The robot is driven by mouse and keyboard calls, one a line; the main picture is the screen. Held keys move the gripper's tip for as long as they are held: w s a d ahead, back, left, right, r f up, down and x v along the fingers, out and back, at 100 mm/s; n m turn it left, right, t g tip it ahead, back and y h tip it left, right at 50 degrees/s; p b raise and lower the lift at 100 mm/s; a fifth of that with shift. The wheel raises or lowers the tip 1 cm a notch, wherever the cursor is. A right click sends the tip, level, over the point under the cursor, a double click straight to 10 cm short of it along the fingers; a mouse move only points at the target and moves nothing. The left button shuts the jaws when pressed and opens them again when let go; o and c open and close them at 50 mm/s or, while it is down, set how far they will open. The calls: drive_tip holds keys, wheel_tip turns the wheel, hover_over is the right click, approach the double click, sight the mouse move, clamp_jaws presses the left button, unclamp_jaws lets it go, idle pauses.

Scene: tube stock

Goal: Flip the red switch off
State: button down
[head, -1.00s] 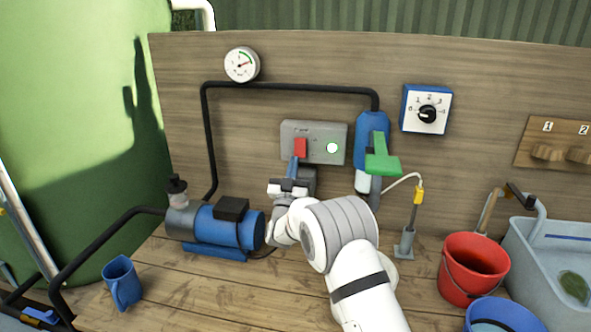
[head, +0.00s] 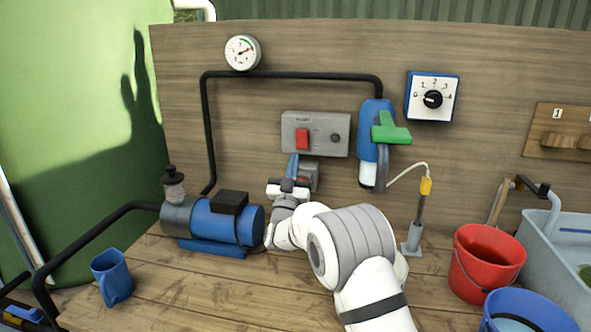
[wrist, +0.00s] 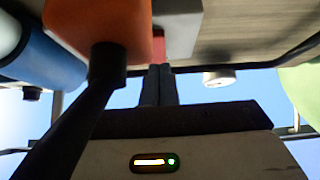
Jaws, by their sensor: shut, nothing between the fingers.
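The red switch (head: 302,139) is on the front of a grey control box (head: 318,120) on the wooden back panel. A round lamp (head: 335,138) right of the switch is dark. My gripper (head: 293,160) is just below the switch, its narrow fingers shut and empty, pointing up. In the wrist view the shut fingers (wrist: 158,84) point at the red switch (wrist: 159,45), which is partly hidden by them. I cannot tell whether the tips touch it.
An orange plug (wrist: 95,25) with a black cable is close beside the fingers. A blue pump (head: 228,222) stands below left, a blue mug (head: 112,278) at the front left. A blue-green nozzle (head: 376,145) hangs right; a red bucket (head: 484,264) stands farther right.

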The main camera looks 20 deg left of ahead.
drive_tip(key=s+f, duration=0.6)
drive_tip(key=f, duration=0.2)
drive_tip(key=shift+f+b, duration=0.2)
drive_tip(key=shift+b, duration=0.2)
